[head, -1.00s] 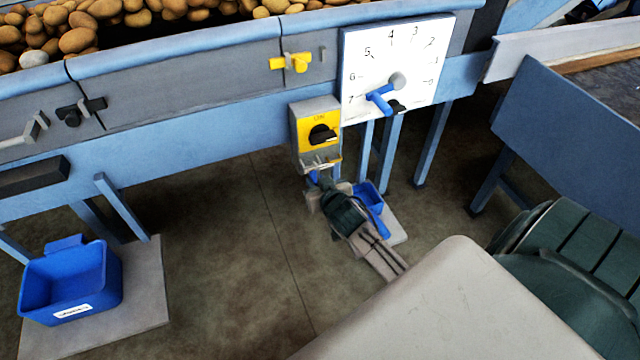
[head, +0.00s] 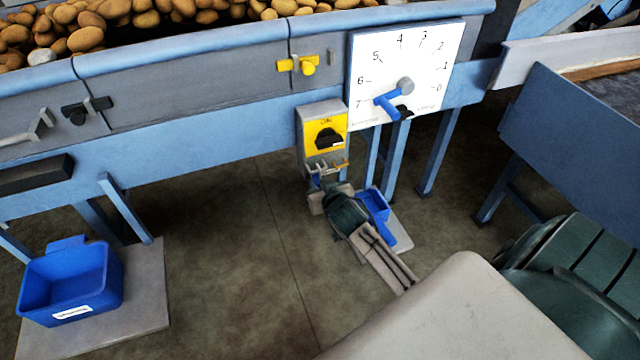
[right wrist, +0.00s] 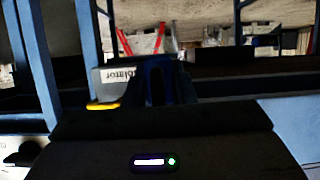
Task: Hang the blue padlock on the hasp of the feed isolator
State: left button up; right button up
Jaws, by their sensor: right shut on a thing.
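The feed isolator (head: 323,132) is a grey box with a yellow plate and a black rotary knob, fixed under the blue conveyor frame. Its hasp (head: 326,166) sticks out at the bottom of the box. My right gripper (head: 322,186) is just below the hasp, shut on the blue padlock (head: 315,180), mostly hidden in the head view. In the right wrist view the padlock (right wrist: 157,82) is a dark blue shape in front of the jaws, beside an upside-down label. I cannot tell whether its shackle touches the hasp. My left gripper is not in view.
A white dial board (head: 405,70) with a blue pointer is right of the isolator. A small blue bin (head: 374,205) stands behind my right arm. A larger blue bin (head: 68,280) is on a grey slab at left. Frame legs (head: 438,150) flank the area. Open floor lies at centre left.

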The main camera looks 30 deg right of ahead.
jog(key=o, duration=1.1)
jog(key=shift+c, duration=0.2)
